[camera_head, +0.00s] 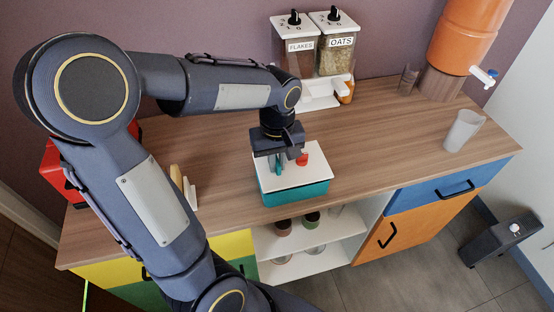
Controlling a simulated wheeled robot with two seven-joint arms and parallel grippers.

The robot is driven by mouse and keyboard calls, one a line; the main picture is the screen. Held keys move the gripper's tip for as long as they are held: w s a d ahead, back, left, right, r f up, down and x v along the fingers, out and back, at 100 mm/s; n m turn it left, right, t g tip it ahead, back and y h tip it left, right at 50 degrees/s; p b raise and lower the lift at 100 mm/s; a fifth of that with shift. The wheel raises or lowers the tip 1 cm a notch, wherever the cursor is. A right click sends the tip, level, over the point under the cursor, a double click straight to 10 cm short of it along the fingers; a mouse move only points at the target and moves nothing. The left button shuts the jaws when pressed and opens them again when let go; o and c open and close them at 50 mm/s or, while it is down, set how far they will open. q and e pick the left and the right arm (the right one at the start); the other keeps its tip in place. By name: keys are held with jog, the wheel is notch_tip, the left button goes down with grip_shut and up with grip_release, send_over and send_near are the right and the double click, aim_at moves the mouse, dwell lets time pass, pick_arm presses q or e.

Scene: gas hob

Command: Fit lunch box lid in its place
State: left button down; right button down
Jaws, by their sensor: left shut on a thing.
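The lunch box (298,194) is a teal box standing on the wooden counter near its front edge. Its white lid (308,176) lies over the top of the box; whether it is seated flush all round I cannot tell. A small red part (302,159) shows on the lid. My left gripper (277,168) points down over the lid's left half and is shut on a part of it, with a little teal showing at the fingers. The gripper hides the lid's back left area. My right gripper is not in view.
Two dispensers marked FLAKES (300,58) and OATS (338,52) stand behind. An orange dispenser with a tap (462,36) and a pale cup (463,130) stand to the right. A red object (55,172) is at the left. The counter right of the box is clear.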

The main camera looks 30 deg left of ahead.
pick_arm(q)
jog(key=shift+f+b, duration=0.4)
jog(key=shift+f, duration=0.1)
dwell(0.7)
jog(key=c, duration=1.4)
grip_release()
notch_tip(320, 180, up, 8)
jog(key=shift+f, duration=0.1)
jog(key=s+d+f+m+t+h, duration=0.1)
jog(key=s+d+m+t+h, duration=0.1)
jog(key=s, duration=0.4)
jog(key=s+d+f+m+t+h, duration=0.1)
jog(key=s+d+m+t, duration=0.2)
jog(key=s+m, duration=0.3)
jog(key=shift+s+d+f+t+h, duration=0.2)
jog(key=shift+s+d+t+h, duration=0.15)
jog(key=shift+s+d, duration=0.35)
